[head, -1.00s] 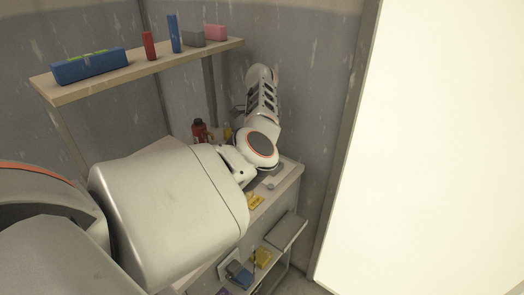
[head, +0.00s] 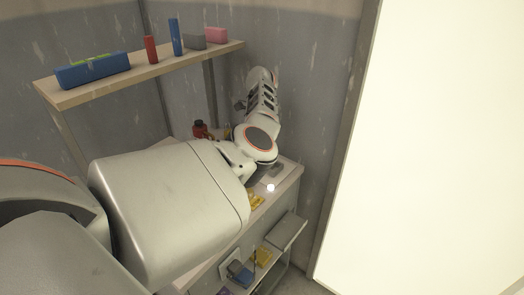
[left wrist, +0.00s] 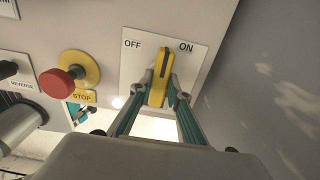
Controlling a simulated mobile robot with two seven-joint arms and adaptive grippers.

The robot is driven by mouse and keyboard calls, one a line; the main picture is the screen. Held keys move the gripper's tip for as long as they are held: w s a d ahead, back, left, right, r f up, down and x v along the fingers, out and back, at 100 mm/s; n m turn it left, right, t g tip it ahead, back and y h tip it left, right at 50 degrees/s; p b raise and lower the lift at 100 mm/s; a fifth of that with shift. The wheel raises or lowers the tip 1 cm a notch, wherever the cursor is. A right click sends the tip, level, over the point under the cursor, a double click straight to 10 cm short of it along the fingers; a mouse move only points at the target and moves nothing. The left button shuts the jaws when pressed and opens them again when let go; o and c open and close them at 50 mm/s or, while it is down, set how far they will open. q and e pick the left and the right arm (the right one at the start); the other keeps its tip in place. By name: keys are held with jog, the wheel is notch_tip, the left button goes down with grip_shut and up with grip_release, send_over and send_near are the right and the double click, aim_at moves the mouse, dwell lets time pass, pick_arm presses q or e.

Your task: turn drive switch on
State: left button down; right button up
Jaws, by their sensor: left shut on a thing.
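The drive switch (left wrist: 157,90) is a yellow handle with a dark stripe on a white plate (left wrist: 201,62) marked OFF on the left and ON on the right. Its tip stands between the two words, leaning slightly right. My left gripper (left wrist: 167,80), with teal fingers, is shut on the handle, one finger on each side. In the head view my left arm reaches over the bench, and I cannot make out its fingers or the switch there. My right gripper is in neither view.
A red STOP button (left wrist: 57,83) on a yellow base is left of the switch, near a REVERSE label. A bright white spot (head: 270,188) glows by the bench. A shelf (head: 125,83) with coloured blocks hangs behind. A bright white panel (head: 430,150) fills the right.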

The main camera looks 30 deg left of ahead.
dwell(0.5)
pick_arm(q)
jog(key=c, duration=1.9)
grip_release()
notch_tip(320, 180, up, 12)
jog(key=shift+r, duration=0.1)
